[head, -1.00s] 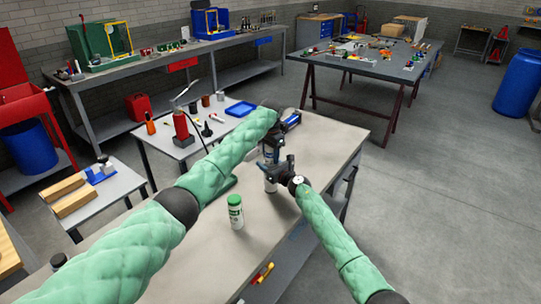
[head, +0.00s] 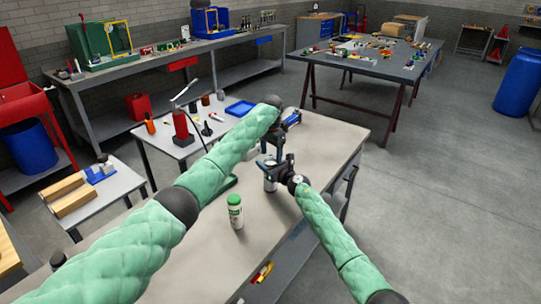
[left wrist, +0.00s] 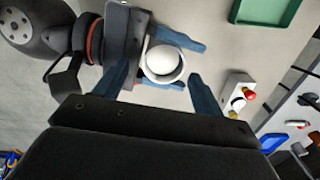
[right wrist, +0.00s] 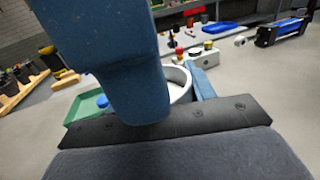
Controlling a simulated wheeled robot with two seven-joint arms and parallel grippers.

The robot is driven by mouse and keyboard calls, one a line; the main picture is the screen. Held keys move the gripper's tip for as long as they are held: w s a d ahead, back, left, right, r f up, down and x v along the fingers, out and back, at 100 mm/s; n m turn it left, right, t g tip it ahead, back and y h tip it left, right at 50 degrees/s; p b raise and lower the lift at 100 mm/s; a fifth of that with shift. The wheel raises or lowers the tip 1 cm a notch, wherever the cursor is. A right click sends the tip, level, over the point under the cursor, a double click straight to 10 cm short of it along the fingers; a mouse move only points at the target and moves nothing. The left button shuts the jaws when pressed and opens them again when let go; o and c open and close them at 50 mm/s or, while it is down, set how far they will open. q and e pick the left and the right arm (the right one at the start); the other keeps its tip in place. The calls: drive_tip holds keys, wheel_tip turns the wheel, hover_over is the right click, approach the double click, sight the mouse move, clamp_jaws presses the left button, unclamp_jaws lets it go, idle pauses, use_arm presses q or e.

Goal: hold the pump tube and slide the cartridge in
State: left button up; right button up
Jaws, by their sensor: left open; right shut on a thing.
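The pump tube (head: 270,184) stands upright on the near bench, a pale cylinder with a light rim. My right gripper (head: 280,170) is shut on it from the side; in the right wrist view the tube's rim (right wrist: 179,82) shows between the fingers, partly hidden by one. The left wrist view looks down on the tube's rim (left wrist: 164,80). A white round end (left wrist: 163,60), seemingly the cartridge, sits inside the rim; how deep it goes cannot be seen. My left gripper (head: 271,142) is above the tube, open, with its fingers (left wrist: 162,92) apart on either side of the opening.
A white bottle with a green cap (head: 235,211) stands nearer on the bench. A small box with red and yellow buttons (left wrist: 240,96) and a green tray (left wrist: 268,10) lie near the tube. A blue and black cylindrical device (head: 291,119) lies at the bench's far end.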

use_arm(q)
wheel_tip(320, 180, up, 11)
drive_tip(key=shift+a, duration=0.2)
drive_tip(key=shift+w+f, duration=0.1)
drive_tip(key=shift+w, duration=0.05)
idle(0.5)
use_arm(e)
drive_tip(key=o, duration=1.5)
drive_tip(key=shift+d, duration=0.1)
drive_tip(key=shift+s, duration=0.1)
